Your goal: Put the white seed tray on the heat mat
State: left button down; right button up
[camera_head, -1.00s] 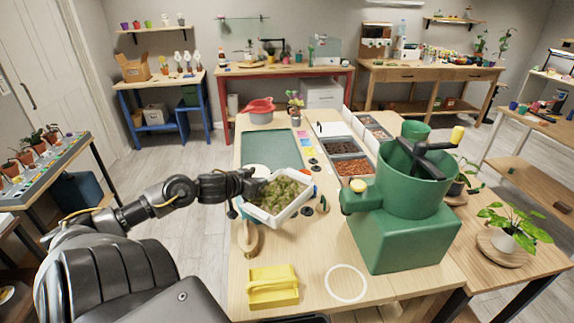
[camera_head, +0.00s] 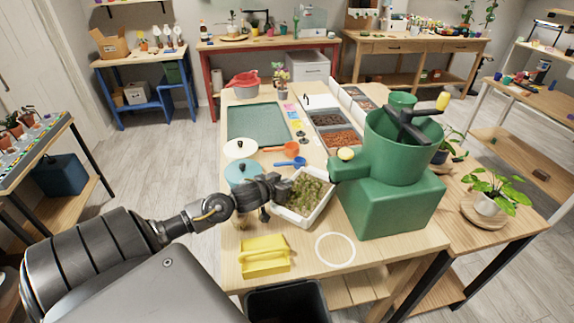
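The white seed tray (camera_head: 324,209), filled with green-brown moss-like material, is over the near half of the wooden table, left of the green machine. My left gripper (camera_head: 282,188) is at the tray's left rim and appears shut on it; the fingertips are partly hidden. I cannot tell whether the tray touches the tabletop. The flat dark green mat (camera_head: 258,124), apparently the heat mat, lies bare at the table's far left, apart from the tray. My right gripper is not in view.
The green machine (camera_head: 393,200) with its hopper stands right of the tray. A yellow caddy (camera_head: 264,257) and a white ring (camera_head: 335,249) are nearer. A blue scoop (camera_head: 291,162), an orange scoop (camera_head: 289,149) and round lids (camera_head: 240,149) lie between mat and tray.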

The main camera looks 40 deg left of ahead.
pick_arm(q)
jog(key=shift+w+d+f, duration=0.1)
jog(key=shift+d+f, duration=0.05)
jog(key=shift+f, duration=0.05)
jog(key=shift+d+f, duration=0.25)
jog(key=shift+f, duration=0.85)
jog(key=shift+w+f, duration=0.1)
jog(key=shift+f, duration=0.55)
jog(key=shift+f, duration=0.1)
jog(key=c, duration=1.6)
grip_release()
